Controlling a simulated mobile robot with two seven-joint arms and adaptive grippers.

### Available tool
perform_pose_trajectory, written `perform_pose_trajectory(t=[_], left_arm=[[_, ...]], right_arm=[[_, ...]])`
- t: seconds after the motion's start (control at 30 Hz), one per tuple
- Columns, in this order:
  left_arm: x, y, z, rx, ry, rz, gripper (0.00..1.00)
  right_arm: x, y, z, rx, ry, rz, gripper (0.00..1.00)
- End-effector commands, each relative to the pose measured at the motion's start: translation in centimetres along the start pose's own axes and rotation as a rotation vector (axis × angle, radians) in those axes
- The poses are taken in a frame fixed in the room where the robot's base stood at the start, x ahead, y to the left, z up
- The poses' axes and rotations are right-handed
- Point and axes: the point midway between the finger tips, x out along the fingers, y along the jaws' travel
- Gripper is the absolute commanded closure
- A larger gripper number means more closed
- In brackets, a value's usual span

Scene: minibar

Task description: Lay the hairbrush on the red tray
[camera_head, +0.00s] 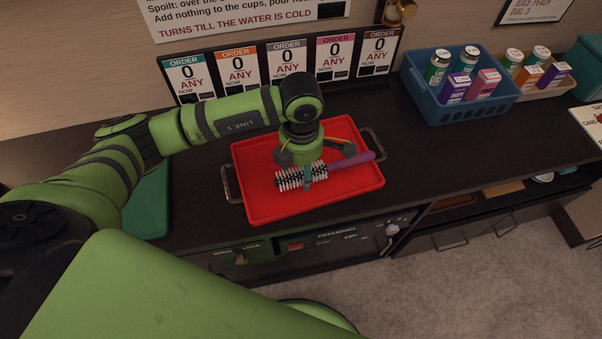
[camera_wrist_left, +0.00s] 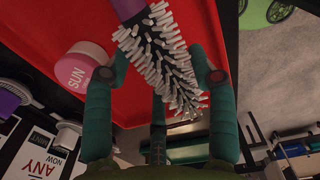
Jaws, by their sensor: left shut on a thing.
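The hairbrush (camera_head: 302,178) has a purple handle and a dark head with white bristles. It lies across the red tray (camera_head: 263,198) as seen in the head view, handle to the right. My left gripper (camera_head: 312,166) points down over the tray and is shut on the brush. In the left wrist view the bristled head (camera_wrist_left: 163,55) sits between the teal fingers (camera_wrist_left: 160,76), with red tray (camera_wrist_left: 40,30) behind. I cannot tell whether the brush touches the tray. My right gripper is not in view.
A pink and white round container (camera_wrist_left: 85,68) marked SUN is by the tray's red surface in the wrist view. A blue basket (camera_head: 480,112) of bottles and boxes stands right. Order cards (camera_head: 287,66) line the wall behind. Dark counter (camera_head: 420,160) is bare between tray and basket.

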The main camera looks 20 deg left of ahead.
Motion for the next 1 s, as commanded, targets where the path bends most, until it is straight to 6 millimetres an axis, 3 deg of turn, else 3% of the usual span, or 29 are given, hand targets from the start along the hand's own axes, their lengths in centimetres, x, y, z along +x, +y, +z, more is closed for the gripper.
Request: perform_pose_trajectory(t=[0.3, 0.7, 0.73, 0.77, 1.0], left_arm=[[3.7, 0.0, -0.1, 0.001, 0.001, -0.001, 0.78], [4.5, 0.1, 0.0, 0.001, -0.001, 0.001, 0.78], [4.3, 0.1, 0.0, 0.001, 0.0, 0.0, 0.31], [4.3, 0.1, 0.0, 0.001, 0.0, 0.0, 0.19], [4.3, 0.1, -0.1, 0.001, 0.0, 0.0, 0.19]], right_arm=[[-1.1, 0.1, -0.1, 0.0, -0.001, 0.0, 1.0], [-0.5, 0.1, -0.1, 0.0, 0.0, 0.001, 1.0], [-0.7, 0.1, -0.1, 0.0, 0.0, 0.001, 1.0], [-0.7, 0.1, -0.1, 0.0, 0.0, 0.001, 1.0], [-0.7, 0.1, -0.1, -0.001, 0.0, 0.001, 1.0]])
